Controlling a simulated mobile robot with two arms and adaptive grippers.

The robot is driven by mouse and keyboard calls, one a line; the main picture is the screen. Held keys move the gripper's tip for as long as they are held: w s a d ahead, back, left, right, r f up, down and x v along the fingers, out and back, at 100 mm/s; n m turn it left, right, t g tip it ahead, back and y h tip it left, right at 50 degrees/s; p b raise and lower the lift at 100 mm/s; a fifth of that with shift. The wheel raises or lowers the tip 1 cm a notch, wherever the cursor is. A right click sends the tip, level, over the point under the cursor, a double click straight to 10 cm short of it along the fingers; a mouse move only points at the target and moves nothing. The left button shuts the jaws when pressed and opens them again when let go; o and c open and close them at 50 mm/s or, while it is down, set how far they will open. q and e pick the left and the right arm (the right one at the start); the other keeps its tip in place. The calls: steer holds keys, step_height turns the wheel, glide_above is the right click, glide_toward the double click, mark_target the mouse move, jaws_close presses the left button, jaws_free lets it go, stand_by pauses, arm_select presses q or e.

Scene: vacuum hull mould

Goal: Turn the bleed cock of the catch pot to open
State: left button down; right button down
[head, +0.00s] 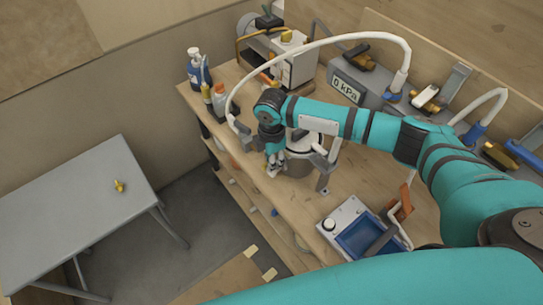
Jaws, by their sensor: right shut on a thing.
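The catch pot (303,167) is a grey cylinder with a pale lid, standing in a bracket at the bench's front edge. My arm partly covers it. My right gripper (274,167) points down at the pot's left side. Its fingers are shut on a small part there, which looks like the bleed cock. The fingers hide most of the cock, so I cannot tell which way its handle points. My left gripper is not in view.
A gauge box (347,90) reading 0 kPa stands behind my arm. A white hose (325,40) arches over the bench. A grey table (75,205) at left holds a small brass piece (119,186).

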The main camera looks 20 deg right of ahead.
steer(key=shift+r+n+p, duration=0.1)
steer(key=shift+n+p, duration=0.2)
steer(key=shift+n, duration=0.6)
steer(key=c, duration=1.3)
jaws_free()
step_height(320, 180, up, 12)
steer(key=shift+s, duration=0.1)
